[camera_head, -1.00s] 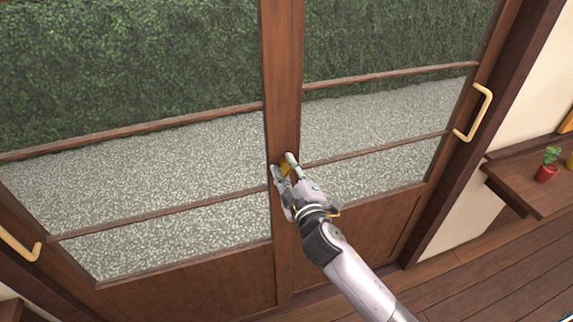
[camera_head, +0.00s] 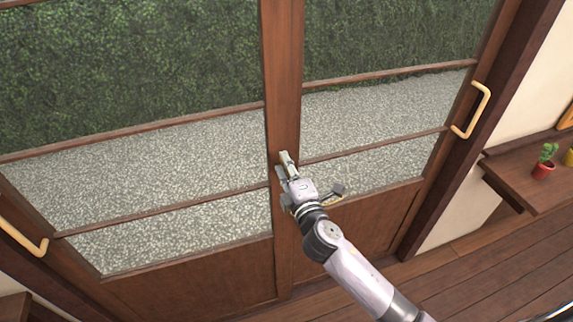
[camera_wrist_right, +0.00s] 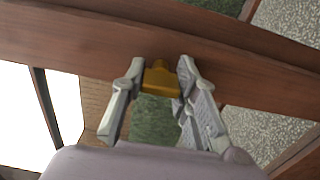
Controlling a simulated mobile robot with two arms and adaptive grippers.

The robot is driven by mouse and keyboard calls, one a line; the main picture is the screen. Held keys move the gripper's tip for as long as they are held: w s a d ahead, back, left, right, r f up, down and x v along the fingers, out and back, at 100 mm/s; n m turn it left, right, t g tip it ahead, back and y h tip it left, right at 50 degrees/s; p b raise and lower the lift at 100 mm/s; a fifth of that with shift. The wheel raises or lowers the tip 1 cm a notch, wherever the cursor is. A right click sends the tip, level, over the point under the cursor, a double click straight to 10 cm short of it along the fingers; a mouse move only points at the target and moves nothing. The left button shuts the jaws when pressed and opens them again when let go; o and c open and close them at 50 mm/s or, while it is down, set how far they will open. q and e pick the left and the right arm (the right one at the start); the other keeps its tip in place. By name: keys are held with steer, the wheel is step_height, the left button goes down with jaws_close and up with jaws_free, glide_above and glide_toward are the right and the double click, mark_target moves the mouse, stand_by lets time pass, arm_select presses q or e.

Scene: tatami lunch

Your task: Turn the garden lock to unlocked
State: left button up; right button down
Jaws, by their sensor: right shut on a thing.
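The garden lock (camera_wrist_right: 159,77) is a small golden-yellow piece on the wooden middle stile (camera_head: 284,120) of the glazed garden doors. In the right wrist view it sits between the fingertips of my right gripper (camera_wrist_right: 158,78), which is shut on it. In the head view my right gripper (camera_head: 286,165) is at the stile and mostly hides the lock. I cannot tell from these frames how far the lock is turned. My left gripper is not in view.
The doors have a light wooden handle on the right (camera_head: 472,110) and another on the left (camera_head: 22,237). A shelf (camera_head: 522,190) at the right holds a small potted plant (camera_head: 544,165). Wooden floor (camera_head: 480,275) lies clear at the lower right.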

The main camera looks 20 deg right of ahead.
stand_by(0.4)
steer(key=c, duration=1.2)
jaws_free()
steer(key=shift+c, duration=0.2)
steer(key=s, duration=1.2)
steer(key=shift+d, duration=0.2)
